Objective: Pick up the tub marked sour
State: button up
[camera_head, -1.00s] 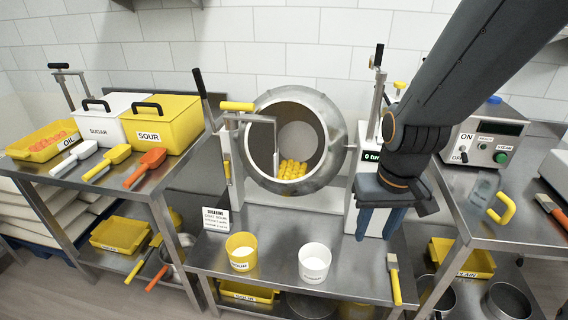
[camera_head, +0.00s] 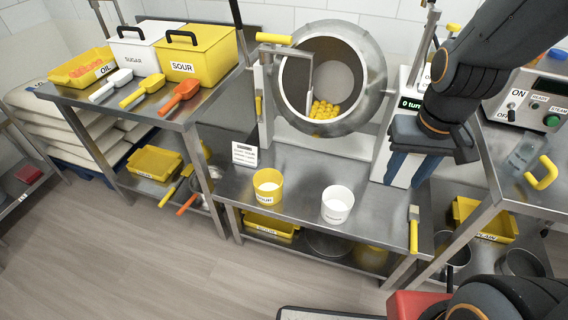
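A small yellow tub (camera_head: 267,187) with a SOUR label stands upright on the steel middle table, with pale contents inside. A white tub (camera_head: 337,205) stands to its right; its label is too small to read. A larger yellow lidded box (camera_head: 197,53) with a black handle, also marked SOUR, sits on the left table. My gripper (camera_head: 406,170) points down at the right of the drum, above the right part of the middle table. Its two blue fingers look apart with nothing between them. It is well away from the small yellow tub.
A steel drum (camera_head: 360,115) holding yellow pieces stands behind the tubs, with a small sign (camera_head: 244,154) to the left. A yellow-handled brush (camera_head: 413,230) lies at the table's right edge. Scoops, a sugar box (camera_head: 134,45) and an oil tray (camera_head: 82,70) crowd the left table.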

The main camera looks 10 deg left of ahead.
aim_at(268, 183)
jog(key=u, duration=0.15)
jog(key=k, duration=0.5)
jog(key=u, duration=0.55)
jog(key=k, duration=0.7)
jog(key=i, duration=0.65)
jog(key=u, duration=0.15)
